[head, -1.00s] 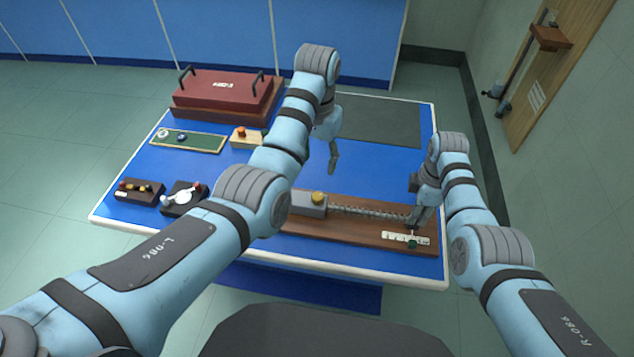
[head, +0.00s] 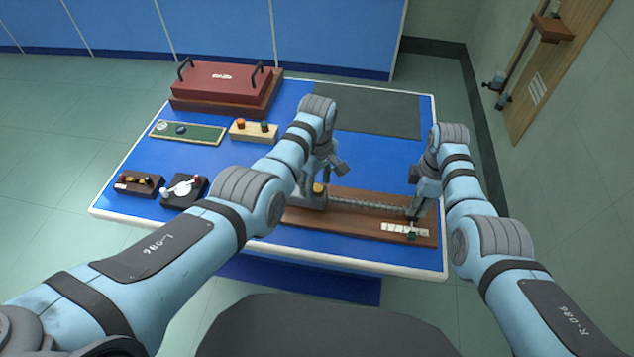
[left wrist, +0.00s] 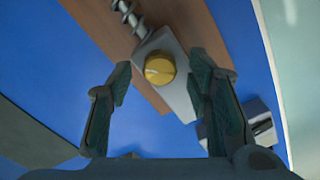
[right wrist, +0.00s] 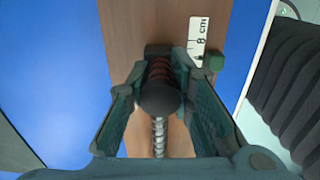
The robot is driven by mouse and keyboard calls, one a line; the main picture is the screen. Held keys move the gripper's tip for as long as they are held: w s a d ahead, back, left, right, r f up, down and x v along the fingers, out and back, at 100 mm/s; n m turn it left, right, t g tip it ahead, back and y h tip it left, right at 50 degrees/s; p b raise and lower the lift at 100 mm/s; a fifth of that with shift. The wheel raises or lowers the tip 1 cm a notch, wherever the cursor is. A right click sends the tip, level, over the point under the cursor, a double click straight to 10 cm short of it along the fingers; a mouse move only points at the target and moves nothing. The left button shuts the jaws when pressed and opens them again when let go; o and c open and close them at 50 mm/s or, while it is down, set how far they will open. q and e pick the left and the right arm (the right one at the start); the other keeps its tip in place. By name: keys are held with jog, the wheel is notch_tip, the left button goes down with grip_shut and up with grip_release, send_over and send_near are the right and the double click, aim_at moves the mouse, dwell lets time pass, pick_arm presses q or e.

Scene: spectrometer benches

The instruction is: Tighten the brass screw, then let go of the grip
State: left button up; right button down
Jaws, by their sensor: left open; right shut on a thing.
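The brass screw (head: 318,189) is a round yellow knob on a grey block (head: 307,201) at the left end of a long spring (head: 366,206). My left gripper (head: 321,177) is open above it. In the left wrist view the brass screw (left wrist: 159,68) shows between the spread fingers, and no contact is visible. My right gripper (head: 412,213) is shut on the dark, ribbed grip (right wrist: 158,97) at the spring's right end. The fingers hide part of the grip.
A wooden base (head: 357,220) carries the spring along the blue bench's front edge. A white scale strip (head: 397,229) and small green piece lie by my right gripper. Two small switch boxes stand front left; a red case (head: 222,85) stands at the back. A grey mat (head: 370,112) is bare.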

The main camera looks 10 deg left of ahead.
pick_arm(q)
jog(key=shift+f, duration=0.15)
grip_shut()
pick_arm(e)
jog(key=shift+w, duration=0.1)
